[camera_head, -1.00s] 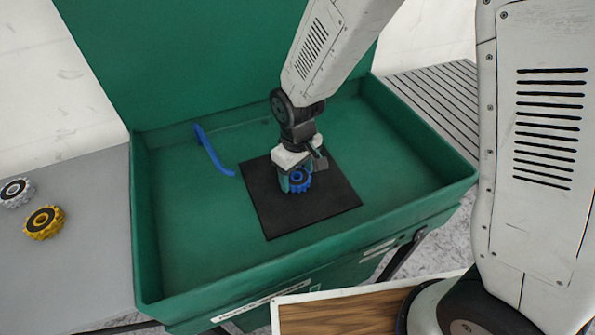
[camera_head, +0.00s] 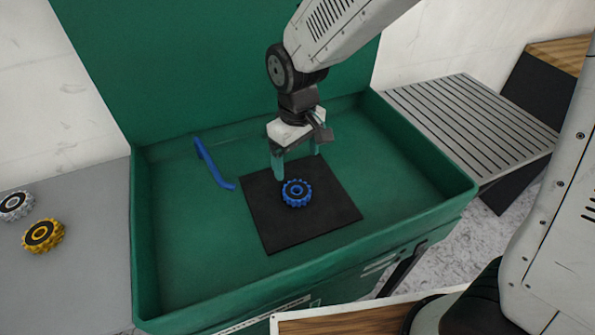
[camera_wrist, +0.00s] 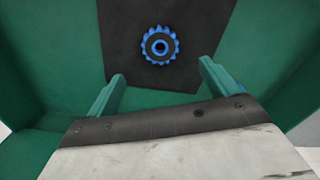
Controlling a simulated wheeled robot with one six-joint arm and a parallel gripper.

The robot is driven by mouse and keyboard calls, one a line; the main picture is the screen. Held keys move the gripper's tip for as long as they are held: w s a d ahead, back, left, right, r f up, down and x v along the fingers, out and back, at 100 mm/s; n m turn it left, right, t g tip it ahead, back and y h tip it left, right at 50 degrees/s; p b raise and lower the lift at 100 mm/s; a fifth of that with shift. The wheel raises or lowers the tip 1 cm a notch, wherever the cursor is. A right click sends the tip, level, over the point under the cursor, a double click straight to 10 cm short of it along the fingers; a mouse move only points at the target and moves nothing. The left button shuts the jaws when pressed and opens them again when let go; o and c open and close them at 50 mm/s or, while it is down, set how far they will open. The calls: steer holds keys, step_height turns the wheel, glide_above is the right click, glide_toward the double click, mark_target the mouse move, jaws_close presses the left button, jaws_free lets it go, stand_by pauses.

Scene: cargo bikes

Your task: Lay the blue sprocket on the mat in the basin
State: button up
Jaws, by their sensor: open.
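The blue sprocket (camera_head: 297,193) lies flat on the black mat (camera_head: 290,228) in the green basin (camera_head: 185,255). In the wrist view the sprocket (camera_wrist: 160,45) shows whole, with mat (camera_wrist: 125,20) around it. My gripper (camera_head: 298,168) is open and empty, above and a little behind the sprocket, apart from it. Its two green fingers also show in the wrist view (camera_wrist: 160,82), spread wide, with nothing between them.
A yellow sprocket (camera_head: 43,236) and a white sprocket (camera_head: 15,206) lie on the grey surface (camera_head: 75,190) at left. A slatted grey top (camera_head: 465,115) adjoins the basin at right.

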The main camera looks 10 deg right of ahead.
steer(key=shift+r, duration=0.9)
steer(key=s+d+r+m, duration=0.2)
steer(key=s+d+r, duration=0.25)
steer(key=d, duration=0.25)
steer(key=s+d+r+m, duration=0.2)
steer(key=s+d+r, duration=0.1)
steer(key=d+r, duration=0.3)
steer(key=s+d+r+m, duration=0.1)
steer(key=s+d+m, duration=0.1)
steer(key=s+d, duration=0.2)
steer(key=s+d+r+m+t, duration=0.1)
steer(key=s+d+r, duration=0.1)
steer(key=s, duration=0.6)
steer(key=shift+s+d+m, duration=0.15)
steer(key=shift+d+m, duration=0.25)
steer(key=shift+d, duration=0.5)
